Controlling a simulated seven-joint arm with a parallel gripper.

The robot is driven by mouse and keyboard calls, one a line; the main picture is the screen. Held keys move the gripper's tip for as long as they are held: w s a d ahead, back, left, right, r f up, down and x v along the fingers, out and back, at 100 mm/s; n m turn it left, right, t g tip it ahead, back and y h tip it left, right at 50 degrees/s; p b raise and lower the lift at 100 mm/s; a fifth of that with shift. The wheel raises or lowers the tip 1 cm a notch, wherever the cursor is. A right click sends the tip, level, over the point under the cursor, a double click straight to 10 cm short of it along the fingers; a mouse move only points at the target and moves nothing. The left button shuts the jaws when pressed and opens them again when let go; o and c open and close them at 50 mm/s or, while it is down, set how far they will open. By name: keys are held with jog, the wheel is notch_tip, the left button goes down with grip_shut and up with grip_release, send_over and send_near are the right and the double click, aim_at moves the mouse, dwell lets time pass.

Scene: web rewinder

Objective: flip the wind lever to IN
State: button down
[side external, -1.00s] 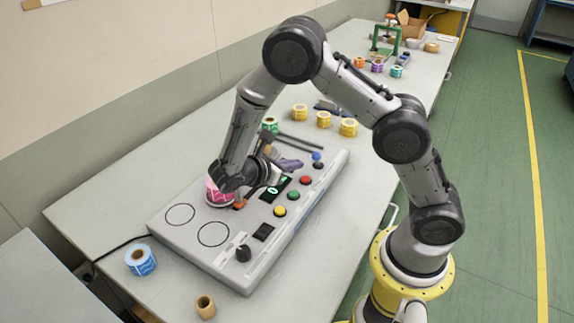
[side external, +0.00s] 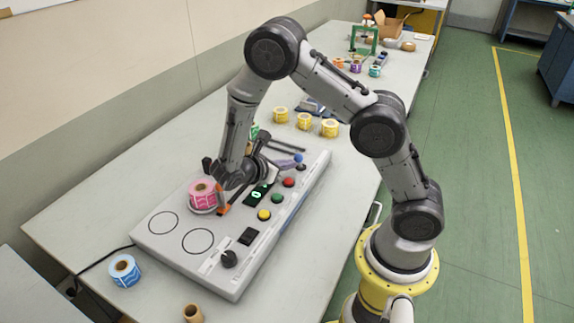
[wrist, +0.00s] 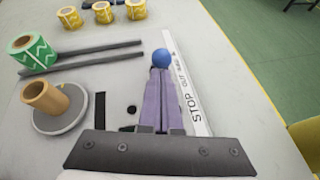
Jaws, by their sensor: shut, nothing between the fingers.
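The wind lever shows as a blue ball knob (wrist: 162,58) beyond my fingertips in the wrist view; it also shows in the side view (side external: 299,158) at the far right of the grey machine (side external: 185,258). Its stem is hidden behind my fingers. A white strip (wrist: 188,88) beside it reads STOP, with smaller words like OUT further along. My gripper (wrist: 158,72) has purple fingers, shut with nothing between them, pointing at the knob. Its tips are close to the knob; I cannot tell if they touch. It also shows in the side view (side external: 288,164).
A brown core (wrist: 45,98) stands on a grey disc near two dark bars. A green roll (wrist: 32,50) and several yellow rolls (side external: 304,121) lie beyond. A pink roll (side external: 203,192) sits on the machine behind my wrist. Coloured buttons (side external: 277,198) line the near side.

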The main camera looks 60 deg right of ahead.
aim_at(296, 154)
jog(key=shift+d+r+y, duration=0.2)
jog(key=shift+r+y, duration=0.05)
jog(key=shift+y, duration=0.15)
jog(key=shift+d+r+y, duration=0.5)
jog(key=shift+d+y, duration=0.05)
jog(key=shift+y, duration=0.45)
jog(key=shift+d+r+y, duration=0.4)
jog(key=shift+d+y, duration=0.35)
jog(key=shift+y, duration=0.45)
jog(key=shift+a+f+n, duration=0.1)
jog(key=shift+n, duration=0.2)
jog(key=shift+r, duration=0.2)
jog(key=shift+r, duration=0.65)
jog(key=d+r+v, duration=0.1)
jog(key=v, duration=0.9)
jog(key=shift+d, duration=0.35)
